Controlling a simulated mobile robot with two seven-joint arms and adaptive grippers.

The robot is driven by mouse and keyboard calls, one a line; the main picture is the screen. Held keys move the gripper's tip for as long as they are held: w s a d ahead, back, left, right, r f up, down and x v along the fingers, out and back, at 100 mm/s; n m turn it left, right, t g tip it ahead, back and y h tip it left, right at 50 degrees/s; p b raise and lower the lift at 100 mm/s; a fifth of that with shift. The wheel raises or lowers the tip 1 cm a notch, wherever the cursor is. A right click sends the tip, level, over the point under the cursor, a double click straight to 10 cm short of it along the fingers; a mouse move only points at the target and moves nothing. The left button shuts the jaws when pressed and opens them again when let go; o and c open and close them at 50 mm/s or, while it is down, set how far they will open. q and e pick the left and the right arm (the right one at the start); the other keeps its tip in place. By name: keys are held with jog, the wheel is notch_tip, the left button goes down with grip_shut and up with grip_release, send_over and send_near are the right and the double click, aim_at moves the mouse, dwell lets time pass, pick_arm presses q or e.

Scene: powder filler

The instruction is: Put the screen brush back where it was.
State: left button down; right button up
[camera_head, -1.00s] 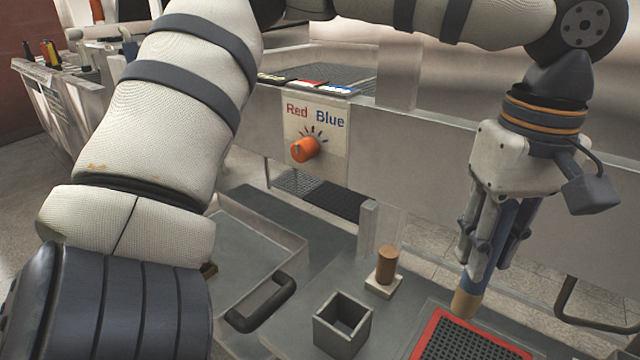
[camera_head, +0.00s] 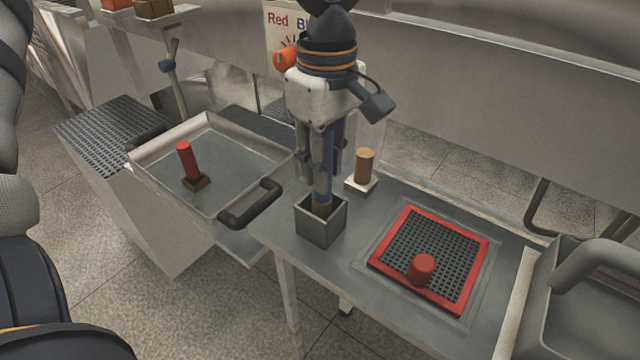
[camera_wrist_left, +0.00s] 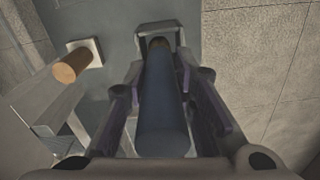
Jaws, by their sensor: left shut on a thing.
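The screen brush (camera_head: 325,178) has a blue handle and a tan lower end. My left gripper (camera_head: 320,170) is shut on its handle and holds it upright. The brush's lower end is in the mouth of a grey square holder (camera_head: 320,234) on the table; whether it rests on the bottom is hidden. In the left wrist view the blue handle (camera_wrist_left: 163,105) lies between the fingers, with the holder (camera_wrist_left: 157,34) beyond it. A red-framed black screen (camera_head: 470,242) lies right of the holder. My right gripper is not in view.
A tan cylinder on a white base (camera_head: 364,170) stands close behind the holder. A red handle (camera_head: 187,160) on a brown base stands in the metal tray (camera_head: 225,205) at left. A red knob (camera_head: 422,268) sits on the screen. A grey bin (camera_head: 590,300) is at right.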

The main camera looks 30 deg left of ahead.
aim_at(326, 128)
pick_arm(q)
notch_tip(326, 128, down, 3)
jog(key=shift+f, duration=0.15)
jog(key=shift+s+f, duration=0.1)
jog(key=c, duration=1.4)
grip_release()
notch_tip(326, 128, up, 12)
jog(key=shift+r, duration=0.2)
